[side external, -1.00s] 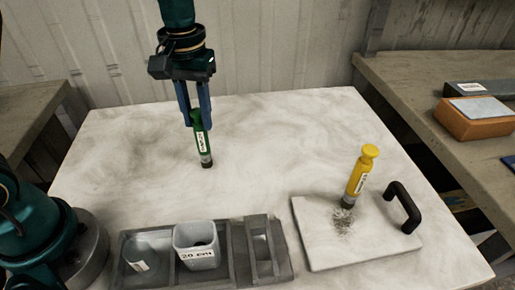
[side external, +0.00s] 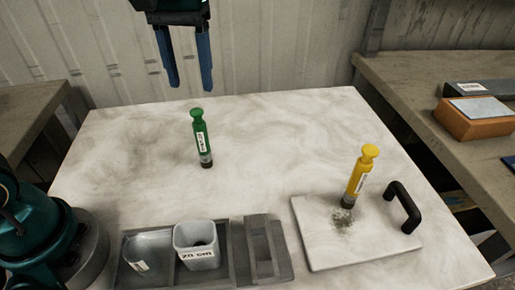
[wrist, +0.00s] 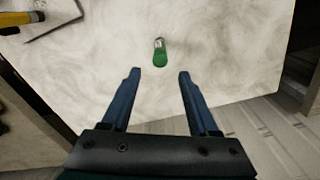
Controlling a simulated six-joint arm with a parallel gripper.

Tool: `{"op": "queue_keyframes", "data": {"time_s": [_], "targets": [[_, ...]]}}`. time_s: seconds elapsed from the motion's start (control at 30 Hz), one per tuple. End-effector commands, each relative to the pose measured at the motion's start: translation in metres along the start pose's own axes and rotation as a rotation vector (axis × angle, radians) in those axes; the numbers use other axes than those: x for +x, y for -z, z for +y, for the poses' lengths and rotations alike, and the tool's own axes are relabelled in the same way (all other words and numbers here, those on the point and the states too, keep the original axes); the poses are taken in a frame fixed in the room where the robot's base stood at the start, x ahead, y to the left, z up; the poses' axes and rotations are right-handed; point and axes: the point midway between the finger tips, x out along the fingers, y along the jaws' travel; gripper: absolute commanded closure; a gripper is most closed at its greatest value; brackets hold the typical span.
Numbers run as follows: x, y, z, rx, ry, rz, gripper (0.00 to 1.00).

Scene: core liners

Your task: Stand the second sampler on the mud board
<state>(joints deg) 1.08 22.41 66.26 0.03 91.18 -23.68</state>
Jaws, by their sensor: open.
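A green sampler (side external: 201,139) with a white label and dark lower end stands upright on the bare marbled table, left of centre. In the wrist view the green sampler (wrist: 160,54) shows from above, beyond the fingertips. A yellow sampler (side external: 360,176) stands on the mud board (side external: 325,250), a pale slab with a black handle, beside a dark gritty smudge. Part of the yellow sampler (wrist: 14,17) shows in the wrist view's corner. My gripper (side external: 191,86) is open and empty, high above and behind the green sampler, apart from it; its blue fingers (wrist: 160,72) are spread.
A grey tray (side external: 240,262) at the front holds a clear cup (side external: 150,252) and a white container (side external: 196,246) marked "20 cm". The black handle (side external: 403,208) rises from the board's right side. The middle of the table (side external: 280,140) is clear.

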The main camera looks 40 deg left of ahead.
Motion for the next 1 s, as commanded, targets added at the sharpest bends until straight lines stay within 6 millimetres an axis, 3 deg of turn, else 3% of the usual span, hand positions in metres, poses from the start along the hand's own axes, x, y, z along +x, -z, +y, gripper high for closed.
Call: {"op": "queue_keyframes", "data": {"time_s": [0.23,0.63,0.83,1.0], "targets": [[-0.026,0.001,0.000,0.000,-0.001,0.002,0.39],[-0.042,-0.005,-0.002,0.016,-0.008,0.018,0.39],[-0.049,-0.028,-0.014,0.092,-0.042,0.110,0.39],[-0.043,-0.055,-0.026,0.175,-0.070,0.212,0.39]]}}
